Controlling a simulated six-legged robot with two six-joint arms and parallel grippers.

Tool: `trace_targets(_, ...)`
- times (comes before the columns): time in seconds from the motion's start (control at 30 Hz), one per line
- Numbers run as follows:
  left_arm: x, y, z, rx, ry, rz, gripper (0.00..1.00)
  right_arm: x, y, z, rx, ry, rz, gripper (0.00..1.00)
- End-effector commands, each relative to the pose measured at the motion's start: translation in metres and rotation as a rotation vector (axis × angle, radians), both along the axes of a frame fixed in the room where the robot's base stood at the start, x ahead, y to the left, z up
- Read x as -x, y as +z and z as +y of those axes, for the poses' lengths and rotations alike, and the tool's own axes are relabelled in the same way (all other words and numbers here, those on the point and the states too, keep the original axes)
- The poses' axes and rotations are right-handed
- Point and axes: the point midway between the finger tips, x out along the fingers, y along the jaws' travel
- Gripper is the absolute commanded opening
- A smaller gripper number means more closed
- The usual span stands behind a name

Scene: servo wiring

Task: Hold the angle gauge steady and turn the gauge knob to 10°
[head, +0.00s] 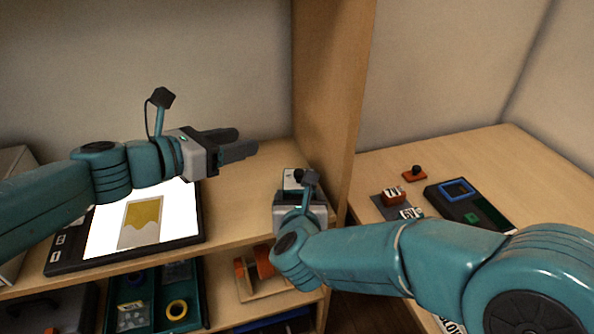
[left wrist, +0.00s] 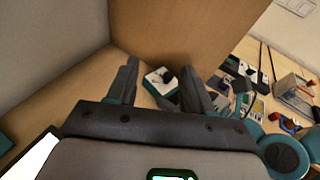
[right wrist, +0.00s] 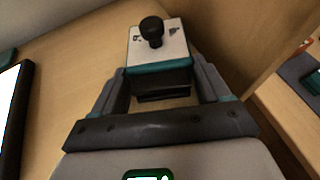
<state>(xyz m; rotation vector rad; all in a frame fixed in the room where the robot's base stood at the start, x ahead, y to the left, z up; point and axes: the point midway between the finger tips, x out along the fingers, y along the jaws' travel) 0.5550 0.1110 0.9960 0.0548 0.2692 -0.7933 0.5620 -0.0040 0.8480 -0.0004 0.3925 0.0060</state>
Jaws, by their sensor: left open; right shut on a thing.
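The angle gauge (head: 291,178) is a small box with a white top face, a teal band and a black knob. It stands on the wooden shelf near the upright panel. It shows between the fingertips in the right wrist view (right wrist: 173,48), with the round black knob (right wrist: 152,29) on top. My right gripper (right wrist: 162,80) is shut on the gauge's body, one finger at each side. My left gripper (head: 240,142) is open and empty, above the shelf to the left of the gauge. The left wrist view shows the gauge (left wrist: 153,80) beyond its fingers. The dial reading is too small to make out.
A tablet (head: 190,235) with a bright screen lies left on the shelf. The wooden panel (head: 330,90) rises close to the gauge's right. Teal trays (head: 145,285) sit below. A table at right holds a dark board (head: 490,210) and small parts.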

Motion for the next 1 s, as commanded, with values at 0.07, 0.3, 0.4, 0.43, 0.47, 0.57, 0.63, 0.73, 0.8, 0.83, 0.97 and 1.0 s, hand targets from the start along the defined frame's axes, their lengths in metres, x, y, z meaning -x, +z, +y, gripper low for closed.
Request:
trace_targets(0.07, -0.006, -0.029, -0.008, -0.057, -0.110, 0.014, 0.51, 0.000, -0.001, 0.000, 0.001, 0.001, 0.001, 0.44)
trace_targets(0.3, -0.005, -0.071, -0.020, -0.135, -0.289, 0.037, 0.51, 0.000, -0.001, 0.000, 0.001, 0.001, 0.002, 0.44)
trace_targets(0.4, -0.009, -0.076, -0.029, -0.138, -0.299, 0.037, 0.51, 0.000, -0.001, 0.000, 0.001, 0.001, 0.002, 0.44)
trace_targets(0.43, -0.011, -0.078, -0.034, -0.138, -0.299, 0.038, 0.51, 0.000, -0.001, 0.000, 0.001, 0.001, 0.002, 0.44)
trace_targets(0.47, -0.013, -0.080, -0.039, -0.137, -0.300, 0.038, 0.51, 0.000, -0.001, 0.000, 0.001, 0.001, 0.002, 0.44)
trace_targets(0.57, -0.023, -0.089, -0.057, -0.137, -0.299, 0.037, 0.51, 0.000, -0.001, 0.000, 0.001, 0.000, 0.002, 0.44)
trace_targets(0.63, -0.029, -0.095, -0.070, -0.137, -0.299, 0.039, 0.51, 0.000, -0.001, 0.000, 0.001, 0.000, 0.002, 0.44)
trace_targets(0.73, -0.039, -0.102, -0.086, -0.136, -0.297, 0.037, 0.51, 0.000, -0.001, 0.000, 0.001, 0.000, 0.002, 0.44)
trace_targets(0.8, -0.044, -0.107, -0.096, -0.137, -0.296, 0.037, 0.51, 0.000, -0.001, 0.000, 0.001, 0.000, 0.002, 0.44)
trace_targets(0.83, -0.046, -0.108, -0.100, -0.137, -0.296, 0.036, 0.51, 0.000, -0.001, 0.000, 0.001, 0.000, 0.002, 0.44)
trace_targets(0.97, -0.053, -0.113, -0.111, -0.136, -0.293, 0.036, 0.51, 0.000, -0.001, 0.000, 0.001, 0.001, 0.002, 0.44)
trace_targets(1.0, -0.054, -0.114, -0.113, -0.136, -0.293, 0.036, 0.51, 0.000, -0.001, 0.000, 0.001, 0.001, 0.002, 0.44)
